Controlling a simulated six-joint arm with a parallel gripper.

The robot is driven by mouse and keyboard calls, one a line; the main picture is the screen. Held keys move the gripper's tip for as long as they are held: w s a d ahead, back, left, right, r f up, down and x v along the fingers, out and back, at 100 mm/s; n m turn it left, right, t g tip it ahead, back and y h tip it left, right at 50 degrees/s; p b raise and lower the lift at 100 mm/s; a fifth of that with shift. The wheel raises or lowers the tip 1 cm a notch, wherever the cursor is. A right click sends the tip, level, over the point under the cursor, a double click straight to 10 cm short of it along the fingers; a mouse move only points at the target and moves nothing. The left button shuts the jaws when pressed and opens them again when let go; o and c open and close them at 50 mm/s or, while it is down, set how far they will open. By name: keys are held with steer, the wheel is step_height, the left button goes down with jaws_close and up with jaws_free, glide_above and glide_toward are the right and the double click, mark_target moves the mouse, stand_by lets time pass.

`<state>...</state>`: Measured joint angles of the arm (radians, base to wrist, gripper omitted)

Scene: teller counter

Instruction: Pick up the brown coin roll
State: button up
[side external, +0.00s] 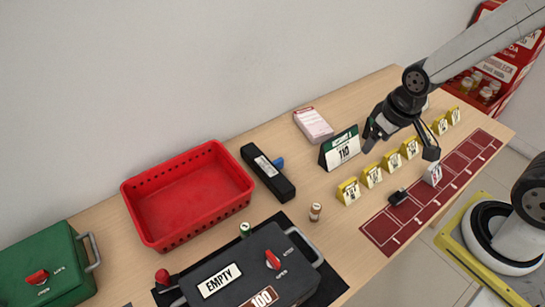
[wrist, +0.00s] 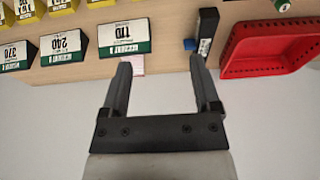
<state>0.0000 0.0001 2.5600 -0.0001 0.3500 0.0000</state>
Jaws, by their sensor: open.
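The brown coin roll (side external: 315,212) stands upright on the wooden counter in the side external view, just right of the black cash box. It does not show in the wrist view. My gripper (side external: 401,146) is open and empty above the counter, up and to the right of the roll, near the green and white 110 sign. In the wrist view my gripper (wrist: 160,63) has its two fingers spread wide with nothing held between them.
A green roll (side external: 245,230) stands by the black cash box (side external: 240,275). A red basket (side external: 190,195), black bar-shaped case (side external: 268,172), 110 sign (side external: 341,149) and yellow number markers (side external: 371,175) surround the area. Bare counter lies around the brown roll.

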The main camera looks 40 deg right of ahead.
mark_target(315, 212)
steer(key=shift+f, duration=0.1)
steer(key=s+a+f+m+g+y, duration=0.5)
steer(key=a+f+m+y, duration=0.2)
steer(key=f+m+y, duration=0.3)
steer(key=w+f+m+t, duration=0.2)
steer(key=f+m+t, duration=0.1)
steer(key=m, duration=0.2)
steer(key=w+f+m+t, duration=0.2)
steer(key=f+m+t, duration=0.2)
steer(key=m, duration=0.1)
steer(key=w+d+f+m+t+y, duration=0.1)
steer(key=w+f+m+t, duration=0.1)
steer(key=m, duration=0.3)
steer(key=shift+w+f+t, duration=0.15)
steer(key=shift+f+t, duration=0.55)
steer(key=shift+f, duration=0.15)
steer(key=shift+d+f+m+t, duration=0.15)
steer(key=shift+f+m+t, duration=0.15)
steer(key=shift+m, duration=0.1)
steer(key=shift+w, duration=0.1)
steer(key=shift+x, duration=1.25)
